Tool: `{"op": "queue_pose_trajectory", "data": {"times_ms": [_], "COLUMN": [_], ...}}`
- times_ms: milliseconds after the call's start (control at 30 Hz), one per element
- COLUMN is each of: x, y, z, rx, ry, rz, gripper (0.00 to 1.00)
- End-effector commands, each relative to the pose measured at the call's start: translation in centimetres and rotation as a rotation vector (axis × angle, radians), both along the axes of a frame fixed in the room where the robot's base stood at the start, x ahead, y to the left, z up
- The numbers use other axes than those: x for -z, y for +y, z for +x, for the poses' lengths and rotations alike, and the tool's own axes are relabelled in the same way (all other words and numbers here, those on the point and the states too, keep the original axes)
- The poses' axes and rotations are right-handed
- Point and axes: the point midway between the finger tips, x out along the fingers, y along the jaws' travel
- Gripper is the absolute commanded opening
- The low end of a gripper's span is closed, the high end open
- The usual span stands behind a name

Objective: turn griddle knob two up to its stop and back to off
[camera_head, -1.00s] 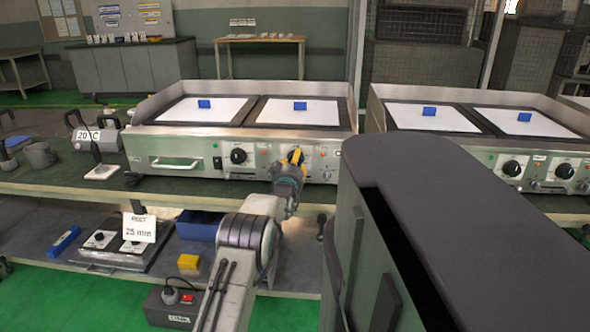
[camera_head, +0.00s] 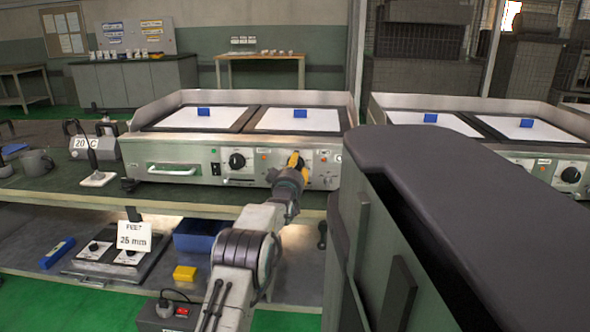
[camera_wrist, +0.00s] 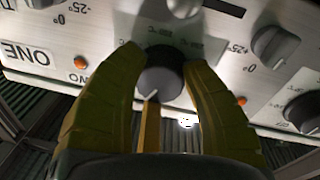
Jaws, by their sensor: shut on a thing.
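The near griddle (camera_head: 190,152) stands on the bench with two black knobs on its steel front. My gripper (camera_head: 296,160) is at the right-hand knob and hides most of it in the head view. In the wrist view, my gripper's yellow fingers (camera_wrist: 163,60) are shut around the black knob (camera_wrist: 162,76), one on each side. The knob's white pointer line faces the lower edge of the wrist picture. A partly covered label ending in "WO" is left of the fingers. The left-hand knob (camera_head: 237,161) is free.
Small grey knobs (camera_wrist: 272,44) with degree marks and orange lamps (camera_wrist: 81,63) sit close around the fingers. A second griddle (camera_head: 545,165) stands to the right. A 20 C weight (camera_head: 90,142) stands left on the bench. A lower shelf holds a blue bin (camera_head: 195,237).

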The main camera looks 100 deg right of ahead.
Motion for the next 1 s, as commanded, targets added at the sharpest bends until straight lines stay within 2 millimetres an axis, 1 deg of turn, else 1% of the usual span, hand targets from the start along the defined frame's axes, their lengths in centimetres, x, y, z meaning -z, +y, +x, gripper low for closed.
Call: {"op": "queue_pose_trajectory", "data": {"times_ms": [33,200,233,500,533,833,1000], "x": [1.11,1.12,1.12,0.70,0.64,0.29,0.19], "y": [-0.05,-0.04,-0.04,-0.04,-0.03,0.05,0.55], "z": [0.09,0.08,0.08,0.06,0.06,0.03,0.15], "rx": [-0.002,-0.002,-0.002,-0.001,-0.001,-0.001,0.000], "ry": [-0.006,-0.006,-0.006,-0.005,-0.004,-0.003,-0.003], "rz": [0.022,0.022,0.022,0.014,0.013,0.007,0.006], "gripper": [0.09,0.09,0.44,0.68,0.69,0.69,0.69]}}
